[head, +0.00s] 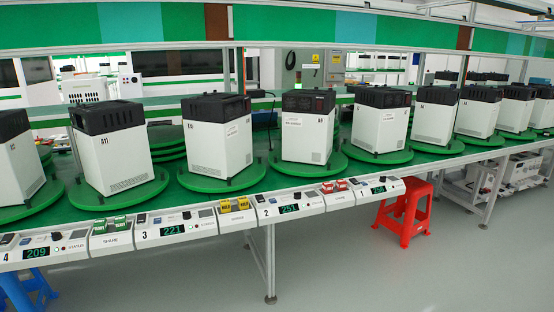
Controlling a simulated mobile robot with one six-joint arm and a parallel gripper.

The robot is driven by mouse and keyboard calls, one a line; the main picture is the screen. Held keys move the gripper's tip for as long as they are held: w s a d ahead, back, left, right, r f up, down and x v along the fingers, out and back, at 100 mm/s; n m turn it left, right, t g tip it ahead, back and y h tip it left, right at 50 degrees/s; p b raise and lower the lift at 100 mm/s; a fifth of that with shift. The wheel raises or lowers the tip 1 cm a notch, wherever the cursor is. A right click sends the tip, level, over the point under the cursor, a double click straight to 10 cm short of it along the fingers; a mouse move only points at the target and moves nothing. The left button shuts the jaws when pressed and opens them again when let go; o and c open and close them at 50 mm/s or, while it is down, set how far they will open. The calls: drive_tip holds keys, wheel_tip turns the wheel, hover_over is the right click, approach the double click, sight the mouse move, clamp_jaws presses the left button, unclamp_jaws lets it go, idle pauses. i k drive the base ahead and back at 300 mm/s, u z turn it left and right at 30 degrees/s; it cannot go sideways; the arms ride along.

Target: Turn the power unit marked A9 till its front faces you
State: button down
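The power unit whose small mark seems to read A9 (306,140) is a white box with a black top. It stands upright on a round green turntable (290,168) near the middle of the head view. One broad white side is turned nearly toward me, with a small label at upper left, the mark at upper right and a vent patch low on the right. Dark panel details show in the black top above this side. I cannot tell for certain whether this side is the front. My gripper is not in view.
Similar units stand on turntables on both sides, including one marked A11 (112,160) and a close right neighbour (381,125). A sloped control strip (290,207) with number displays runs along the front edge. A red stool (404,212) stands below right. Grey floor (400,275) in front is clear.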

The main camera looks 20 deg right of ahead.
sight(337, 161)
drive_tip(key=i, duration=0.95)
drive_tip(key=z, duration=0.05)
